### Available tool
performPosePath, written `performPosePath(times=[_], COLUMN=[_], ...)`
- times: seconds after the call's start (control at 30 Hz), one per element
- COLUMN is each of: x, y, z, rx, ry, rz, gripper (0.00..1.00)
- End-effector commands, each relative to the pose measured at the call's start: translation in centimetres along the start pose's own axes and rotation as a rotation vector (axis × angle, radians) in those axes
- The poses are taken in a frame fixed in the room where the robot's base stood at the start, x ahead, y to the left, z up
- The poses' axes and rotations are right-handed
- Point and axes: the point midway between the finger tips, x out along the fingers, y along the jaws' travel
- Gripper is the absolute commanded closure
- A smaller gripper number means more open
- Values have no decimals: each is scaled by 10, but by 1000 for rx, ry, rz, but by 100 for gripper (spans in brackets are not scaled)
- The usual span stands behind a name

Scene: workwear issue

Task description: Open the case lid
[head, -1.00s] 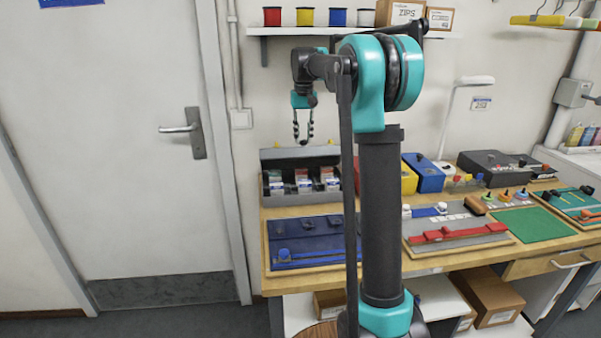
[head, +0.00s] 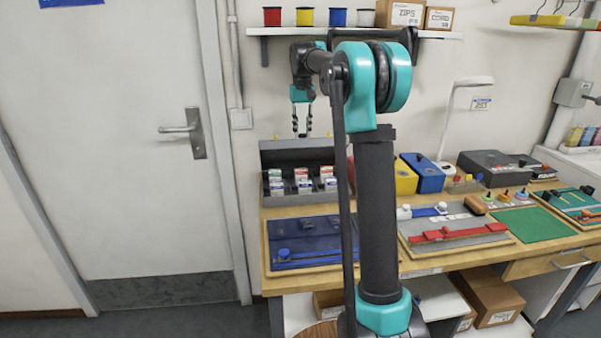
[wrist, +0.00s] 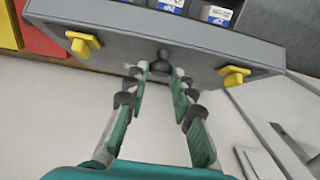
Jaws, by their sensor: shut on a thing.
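The grey case (head: 298,200) stands at the back left of the workbench, with several small white-labelled packs (head: 302,174) in its compartments. Its lid (head: 297,155) is raised and stands steeply at the back of the case. In the wrist view the lid's edge (wrist: 120,32) carries two yellow latches (wrist: 83,44) and a dark knob (wrist: 161,60) between them. My gripper (head: 302,133) is at the lid's top edge. In the wrist view its fingers (wrist: 161,76) are closed around the knob. My arm hides part of the bench right of the case.
A shelf with spools (head: 338,17) hangs above. A door (head: 110,150) is at the left.

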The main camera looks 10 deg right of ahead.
Motion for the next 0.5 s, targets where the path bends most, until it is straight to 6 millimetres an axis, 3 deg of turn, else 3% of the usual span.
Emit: performPosePath(times=[0.03, 0.2, 0.5], x=[0, 0, -1], y=[0, 0, 0], z=[0, 0, 0], rx=[0, 0, 0], ry=[1, 0, 0], rz=[0, 0, 0], gripper=[73, 52, 52])
